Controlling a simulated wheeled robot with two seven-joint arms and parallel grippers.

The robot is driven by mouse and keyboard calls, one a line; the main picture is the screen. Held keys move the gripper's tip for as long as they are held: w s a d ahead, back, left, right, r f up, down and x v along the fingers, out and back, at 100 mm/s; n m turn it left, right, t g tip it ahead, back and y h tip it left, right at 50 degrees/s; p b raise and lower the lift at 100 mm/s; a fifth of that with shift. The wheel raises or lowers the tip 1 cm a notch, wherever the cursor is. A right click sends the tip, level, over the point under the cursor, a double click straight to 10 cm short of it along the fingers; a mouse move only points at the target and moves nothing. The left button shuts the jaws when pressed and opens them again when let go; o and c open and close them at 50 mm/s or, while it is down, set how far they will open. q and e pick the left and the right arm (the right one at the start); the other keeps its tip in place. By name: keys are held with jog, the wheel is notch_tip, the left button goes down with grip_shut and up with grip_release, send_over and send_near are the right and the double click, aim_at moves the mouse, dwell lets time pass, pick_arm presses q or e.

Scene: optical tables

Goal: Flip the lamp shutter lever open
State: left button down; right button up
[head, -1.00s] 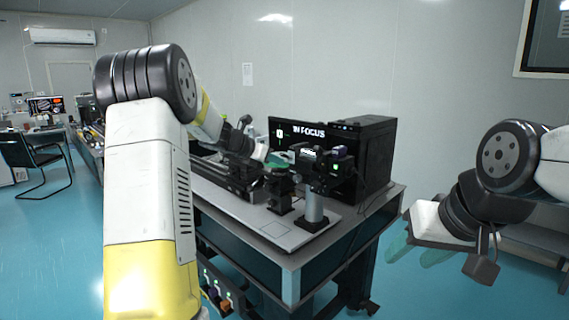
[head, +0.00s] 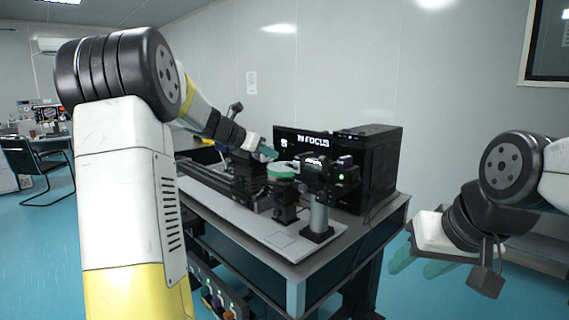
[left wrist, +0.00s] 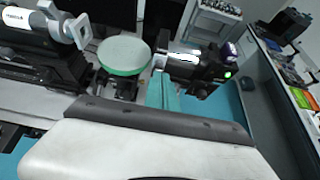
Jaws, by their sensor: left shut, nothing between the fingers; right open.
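The lamp (head: 343,177) is a dark housing on a post at the table's right end, with a green light; it also shows right of centre in the left wrist view (left wrist: 207,72). I cannot make out its shutter lever clearly. My left gripper (head: 268,153) is shut and empty, with teal fingers behind and above the green-rimmed round disc (head: 281,172). In the left wrist view, the left fingers (left wrist: 162,92) point toward the lamp's near end, right of the disc (left wrist: 123,54); contact cannot be told. My right gripper (head: 415,258) is open and empty, off the table's right side.
The optical table (head: 292,268) carries a long dark rail (head: 215,183) and a pale base plate. A black computer case (head: 375,160) and a monitor reading "IN FOCUS" (head: 310,142) stand behind the lamp.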

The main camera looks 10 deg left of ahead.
pick_arm(q)
jog(key=shift+s+a+r, duration=0.3)
jog(key=shift+s+r, duration=0.05)
jog(key=shift+r, duration=0.15)
jog(key=shift+s+a+r, duration=0.25)
jog(key=shift+s+r, duration=0.1)
jog(key=shift+r, duration=0.1)
jog(key=s+d+f+m+g+y, duration=0.1)
jog(key=s+d+m, duration=0.2)
jog(key=s+m, duration=0.5)
jog(key=s+d+f+m+g, duration=0.1)
jog(key=s+d+m+g, duration=0.3)
jog(key=s, duration=0.7)
jog(key=s+a+f+m+y, duration=0.1)
jog(key=s+f+m, duration=0.3)
jog(key=s+m, duration=0.4)
jog(key=s+f+m+t+y, duration=0.1)
jog(key=s+f+m+y, duration=0.2)
jog(key=s+m, duration=0.6)
jog(key=shift+s+a+f, duration=0.3)
jog(key=shift+a+f, duration=0.05)
jog(key=shift+f, duration=0.2)
